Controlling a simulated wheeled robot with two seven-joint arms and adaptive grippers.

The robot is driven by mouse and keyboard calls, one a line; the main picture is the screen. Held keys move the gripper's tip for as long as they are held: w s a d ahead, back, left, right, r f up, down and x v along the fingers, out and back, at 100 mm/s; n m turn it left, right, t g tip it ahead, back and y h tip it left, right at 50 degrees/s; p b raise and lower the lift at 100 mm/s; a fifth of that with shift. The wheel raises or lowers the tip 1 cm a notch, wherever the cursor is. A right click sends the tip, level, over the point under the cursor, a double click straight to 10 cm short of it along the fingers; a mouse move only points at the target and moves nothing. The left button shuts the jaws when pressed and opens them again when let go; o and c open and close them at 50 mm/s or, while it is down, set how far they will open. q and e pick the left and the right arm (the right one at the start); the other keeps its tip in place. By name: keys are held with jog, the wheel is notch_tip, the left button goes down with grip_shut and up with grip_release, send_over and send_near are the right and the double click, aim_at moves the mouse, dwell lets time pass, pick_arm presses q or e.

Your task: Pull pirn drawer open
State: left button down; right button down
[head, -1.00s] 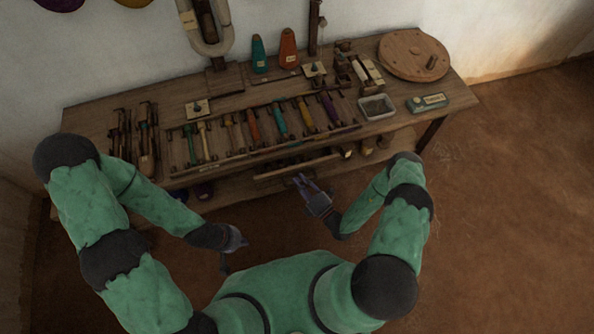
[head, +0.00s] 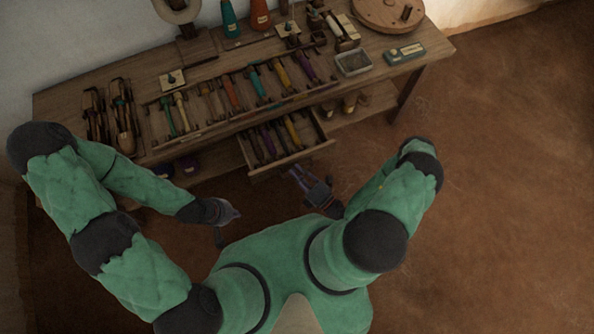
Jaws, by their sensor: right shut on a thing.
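The pirn drawer (head: 327,143) is a wooden drawer under the front of the workbench, and it stands pulled out. Several coloured pirns, dark, purple and yellow among them, lie inside it. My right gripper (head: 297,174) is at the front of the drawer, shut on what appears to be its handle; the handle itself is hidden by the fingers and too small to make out. My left gripper (head: 228,213) hangs away from the bench, near my body, apart from everything; its fingers are too dark and small to read.
The workbench (head: 62,112) carries a rack of coloured pirns (head: 231,92), shuttles at the left (head: 123,118), a grey tray (head: 353,63), a green box (head: 405,53) and a round wooden disc (head: 385,12). A lower shelf holds jars. The floor at right is clear.

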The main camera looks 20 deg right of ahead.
jog(key=c, duration=1.1)
grip_release()
jog(key=v, duration=1.2)
